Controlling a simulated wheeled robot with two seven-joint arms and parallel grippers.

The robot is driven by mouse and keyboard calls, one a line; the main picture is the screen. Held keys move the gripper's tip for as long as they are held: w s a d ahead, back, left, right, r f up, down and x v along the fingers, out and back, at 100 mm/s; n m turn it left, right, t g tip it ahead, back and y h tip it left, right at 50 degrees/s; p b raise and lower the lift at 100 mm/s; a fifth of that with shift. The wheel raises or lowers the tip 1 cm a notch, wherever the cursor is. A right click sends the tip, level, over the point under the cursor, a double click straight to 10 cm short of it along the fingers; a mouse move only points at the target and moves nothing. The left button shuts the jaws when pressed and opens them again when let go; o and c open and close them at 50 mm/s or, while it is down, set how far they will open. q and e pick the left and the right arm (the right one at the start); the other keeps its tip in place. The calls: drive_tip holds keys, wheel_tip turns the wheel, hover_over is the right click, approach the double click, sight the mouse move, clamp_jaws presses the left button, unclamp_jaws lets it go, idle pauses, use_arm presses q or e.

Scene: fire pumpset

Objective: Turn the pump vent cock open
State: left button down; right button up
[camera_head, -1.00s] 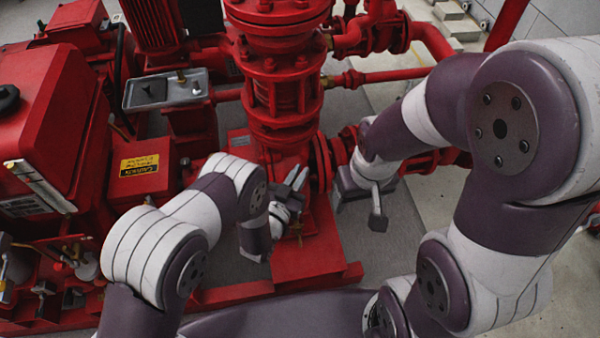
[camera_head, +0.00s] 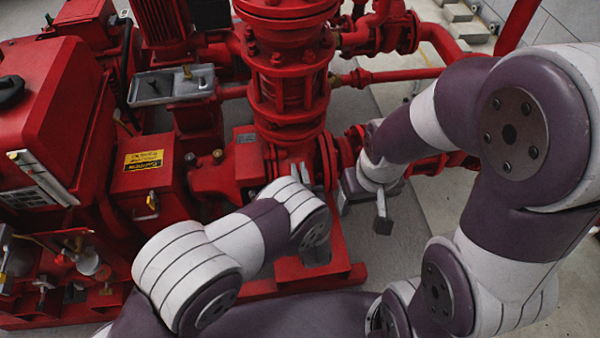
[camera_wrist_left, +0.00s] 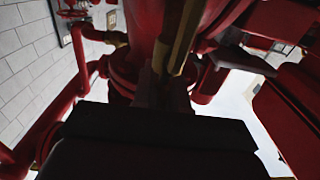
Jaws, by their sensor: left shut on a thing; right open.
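The red pump (camera_head: 290,95) stands upright in the middle of the head view. My left gripper is mostly hidden behind my left forearm there, low at the pump's front. In the left wrist view my left gripper (camera_wrist_left: 165,85) is dark and shut at the base of a long brass-coloured piece (camera_wrist_left: 182,38), which looks like the vent cock. Shadow hides the exact contact and how far the cock is turned. My right gripper (camera_head: 364,207) is open and empty, to the right of the pump and apart from it.
A red box with a yellow caution label (camera_head: 143,160) and a grey tray (camera_head: 172,85) stand left of the pump. Red pipes (camera_head: 405,75) run to the right. Bare floor (camera_head: 440,205) shows at right. The left gripper's surroundings are crowded with red pipework.

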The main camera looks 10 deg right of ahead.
idle(0.5)
use_arm(q)
drive_tip(key=c, duration=1.3)
unclamp_jaws()
drive_tip(key=shift+o, duration=0.2)
use_arm(e)
drive_tip(key=shift+f, duration=0.1)
